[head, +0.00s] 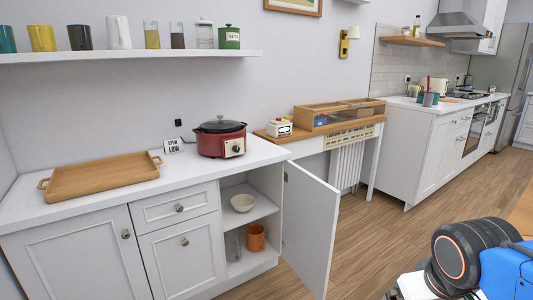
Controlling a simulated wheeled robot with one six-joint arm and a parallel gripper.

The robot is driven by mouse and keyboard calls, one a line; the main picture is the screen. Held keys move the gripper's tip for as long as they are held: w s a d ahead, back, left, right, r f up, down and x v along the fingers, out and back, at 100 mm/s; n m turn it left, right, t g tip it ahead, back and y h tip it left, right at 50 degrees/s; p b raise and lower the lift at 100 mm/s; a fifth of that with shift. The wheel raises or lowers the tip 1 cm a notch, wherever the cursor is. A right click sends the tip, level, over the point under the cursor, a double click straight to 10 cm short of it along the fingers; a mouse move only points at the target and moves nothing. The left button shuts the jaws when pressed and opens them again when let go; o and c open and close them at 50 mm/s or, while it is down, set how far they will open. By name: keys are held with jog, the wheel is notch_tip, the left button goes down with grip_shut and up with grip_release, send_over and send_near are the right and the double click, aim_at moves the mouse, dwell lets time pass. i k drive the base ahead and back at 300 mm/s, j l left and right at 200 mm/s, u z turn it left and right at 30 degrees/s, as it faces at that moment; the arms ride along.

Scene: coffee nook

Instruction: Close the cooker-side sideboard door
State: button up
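The white sideboard (108,215) stands along the wall at the left. Its right-hand door (309,232), on the side toward the cooking range, stands wide open, hinged at the sideboard's right end and sticking out into the room. The open compartment shows a shelf (262,208) with a cream bowl (242,202). Below it are an orange mug (256,237) and what looks like a glass. The left door and the drawer fronts are shut. Part of my arm shows at the lower right, apart from the door; my gripper is not visible.
A red slow cooker (221,141) and a wooden tray (104,176) stand on the sideboard top. A narrow table (301,136) with a display case (338,114) and a radiator are beyond the open door. Wooden floor (375,238) is clear between the door and my arm.

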aim_at(311, 212)
jog(key=i+l, duration=0.15)
jog(key=i, duration=0.3)
jog(key=i+l, duration=0.1)
jog(key=i, duration=0.35)
jog(key=z, duration=0.05)
